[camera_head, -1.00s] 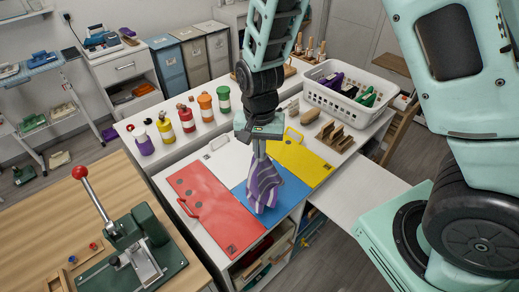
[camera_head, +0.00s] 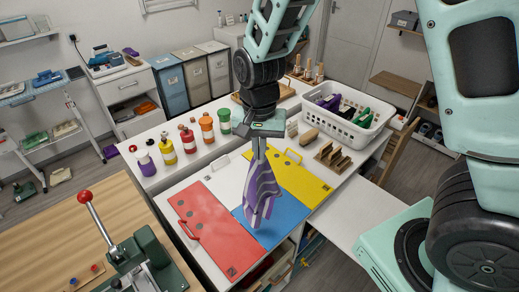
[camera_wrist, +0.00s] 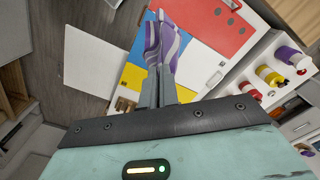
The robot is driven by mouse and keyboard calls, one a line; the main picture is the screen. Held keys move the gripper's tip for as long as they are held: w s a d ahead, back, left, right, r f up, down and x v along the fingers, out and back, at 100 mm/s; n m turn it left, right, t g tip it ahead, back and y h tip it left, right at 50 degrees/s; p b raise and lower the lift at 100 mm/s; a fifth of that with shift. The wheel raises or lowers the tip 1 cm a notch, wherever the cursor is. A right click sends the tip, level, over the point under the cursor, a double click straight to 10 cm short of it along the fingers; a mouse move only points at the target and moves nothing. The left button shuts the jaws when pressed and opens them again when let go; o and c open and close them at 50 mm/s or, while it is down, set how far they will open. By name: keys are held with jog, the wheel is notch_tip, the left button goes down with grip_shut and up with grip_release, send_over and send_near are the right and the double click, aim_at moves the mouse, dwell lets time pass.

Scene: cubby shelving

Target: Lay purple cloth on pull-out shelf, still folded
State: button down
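The purple cloth (camera_head: 262,190), striped purple and pale grey, hangs folded from my gripper (camera_head: 258,150) above the blue panel of the worktop. My gripper is shut on its upper end. In the wrist view the cloth (camera_wrist: 163,40) shows just beyond the fingers (camera_wrist: 160,85). The pull-out shelf (camera_head: 350,215) is a bare white board that sticks out to the right of the cubby unit, lower than the coloured panels. It also shows in the wrist view (camera_wrist: 98,72), to the left of the cloth.
Red (camera_head: 212,220), blue (camera_head: 285,212) and yellow (camera_head: 300,178) panels lie on the worktop. A white basket (camera_head: 350,125) and wooden rack (camera_head: 335,155) stand behind the shelf. Several capped bottles (camera_head: 167,152) line the left. A green press (camera_head: 140,260) stands front left.

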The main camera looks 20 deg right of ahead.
jog(key=shift+d, duration=0.1)
jog(key=s+d+f+b, duration=0.1)
jog(key=s+d+b, duration=0.1)
jog(key=d, duration=1.2)
jog(key=s+d+f+b, duration=0.2)
jog(key=d+b, duration=0.3)
jog(key=d, duration=0.9)
jog(key=s+d+f+b, duration=0.1)
jog(key=s+d+b, duration=0.2)
jog(key=d, duration=1.1)
jog(key=shift+s+d+f+b, duration=0.15)
jog(key=shift+s+d+b, duration=0.1)
jog(key=shift+b, duration=0.2)
